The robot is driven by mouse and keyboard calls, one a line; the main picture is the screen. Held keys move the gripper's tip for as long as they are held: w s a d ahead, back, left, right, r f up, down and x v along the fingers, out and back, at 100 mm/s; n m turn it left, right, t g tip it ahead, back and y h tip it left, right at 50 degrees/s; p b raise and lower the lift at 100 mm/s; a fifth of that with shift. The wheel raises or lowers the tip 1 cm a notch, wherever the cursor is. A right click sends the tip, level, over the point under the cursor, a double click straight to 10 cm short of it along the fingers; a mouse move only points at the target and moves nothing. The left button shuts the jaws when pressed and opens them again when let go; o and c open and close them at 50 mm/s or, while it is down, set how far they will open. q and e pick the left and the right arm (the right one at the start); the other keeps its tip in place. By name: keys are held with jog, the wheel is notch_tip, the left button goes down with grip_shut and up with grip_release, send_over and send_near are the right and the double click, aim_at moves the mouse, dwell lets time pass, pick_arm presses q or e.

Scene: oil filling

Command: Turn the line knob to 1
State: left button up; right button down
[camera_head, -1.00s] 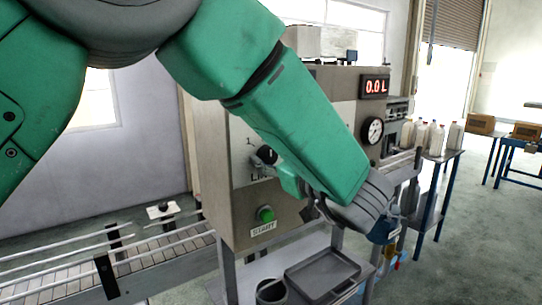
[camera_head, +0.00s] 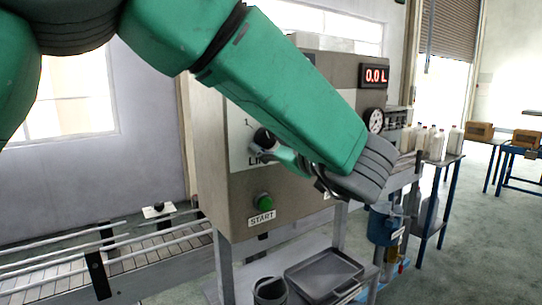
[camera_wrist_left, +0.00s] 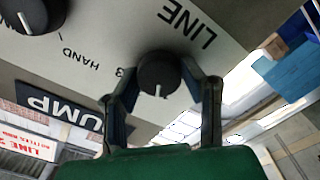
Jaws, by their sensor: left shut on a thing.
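In the wrist view the white mark points toward my palm, and a 3 is printed beside the knob. In the head view the knob (camera_head: 264,139) shows just left of my left gripper (camera_head: 288,156), with a 1 printed to its upper left. My forearm hides much of the panel. My right gripper is not in view.
Another black knob (camera_wrist_left: 30,14) sits close by near the word HAND. The green START button (camera_head: 263,201) is below on the panel. A conveyor (camera_head: 150,255) runs at the left; a grey tray (camera_head: 325,274) and a dark cup (camera_head: 270,291) stand below.

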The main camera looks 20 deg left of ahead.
pick_arm(q)
jog(key=shift+w+a+n+b, duration=0.1)
jog(key=shift+n+b, duration=1.8)
jog(key=shift+b, duration=0.45)
jog(key=o, duration=1.1)
jog(key=shift+c, duration=0.2)
jog(key=shift+o, duration=0.4)
jog(key=shift+w+a+f, duration=0.15)
jog(key=shift+w, duration=0.15)
jog(key=shift+s, duration=0.25)
jog(key=shift+s+d, duration=0.2)
jog(key=shift+d, duration=0.15)
jog(key=v, duration=1.1)
